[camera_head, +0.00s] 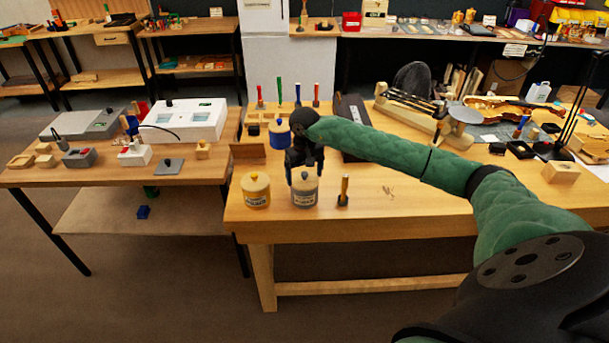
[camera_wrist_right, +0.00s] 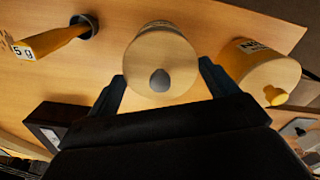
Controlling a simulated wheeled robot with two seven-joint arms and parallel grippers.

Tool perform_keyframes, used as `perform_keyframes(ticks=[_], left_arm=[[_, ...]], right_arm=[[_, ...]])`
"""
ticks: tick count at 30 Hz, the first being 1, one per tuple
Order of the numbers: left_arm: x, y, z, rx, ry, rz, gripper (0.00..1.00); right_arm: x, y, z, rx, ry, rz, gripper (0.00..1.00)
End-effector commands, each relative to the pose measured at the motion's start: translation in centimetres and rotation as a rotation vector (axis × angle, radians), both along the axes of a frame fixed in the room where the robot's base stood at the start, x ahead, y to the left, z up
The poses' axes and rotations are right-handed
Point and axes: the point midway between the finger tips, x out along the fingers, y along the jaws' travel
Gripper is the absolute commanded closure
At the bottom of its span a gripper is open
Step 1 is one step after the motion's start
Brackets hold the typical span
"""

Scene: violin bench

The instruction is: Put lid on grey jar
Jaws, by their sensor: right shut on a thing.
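The grey jar (camera_head: 304,198) stands upright near the front left of the bench, with a label on its front. Its round wooden lid (camera_head: 305,182) with a grey knob is at the jar's mouth; whether it is fully seated I cannot tell. My right gripper (camera_head: 304,172) points down over the jar. In the wrist view, the fingers of my right gripper (camera_wrist_right: 161,84) lie on both sides of the lid (camera_wrist_right: 160,52), shut on it. Part of the jar (camera_wrist_right: 160,25) shows beyond the lid. My left gripper is not in view.
A yellow jar (camera_head: 256,194) with a wooden lid stands close left of the grey jar. A wooden-handled tool (camera_head: 344,190) stands upright in a small dark holder to its right. A blue pot (camera_head: 279,137) is behind. The bench front right (camera_head: 410,210) is clear.

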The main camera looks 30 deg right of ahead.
Motion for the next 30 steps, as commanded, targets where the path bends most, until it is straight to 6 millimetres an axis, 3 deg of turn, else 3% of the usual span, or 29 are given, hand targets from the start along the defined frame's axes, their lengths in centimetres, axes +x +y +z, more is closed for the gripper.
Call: perform_keyframes(ticks=[12, 13, 15, 30], left_arm=[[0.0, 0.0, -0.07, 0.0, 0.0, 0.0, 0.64], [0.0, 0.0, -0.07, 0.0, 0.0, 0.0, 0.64], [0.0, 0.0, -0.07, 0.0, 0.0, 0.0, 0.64], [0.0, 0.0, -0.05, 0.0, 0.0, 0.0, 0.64]], right_arm=[[-0.02, 0.01, -0.02, 0.0, 0.001, 0.0, 0.36], [-0.02, 0.01, -0.02, 0.0, 0.001, 0.0, 0.12], [-0.02, 0.01, -0.03, 0.0, 0.001, 0.0, 0.0], [-0.01, 0.01, 0.29, 0.0, 0.0, 0.0, 0.0]])
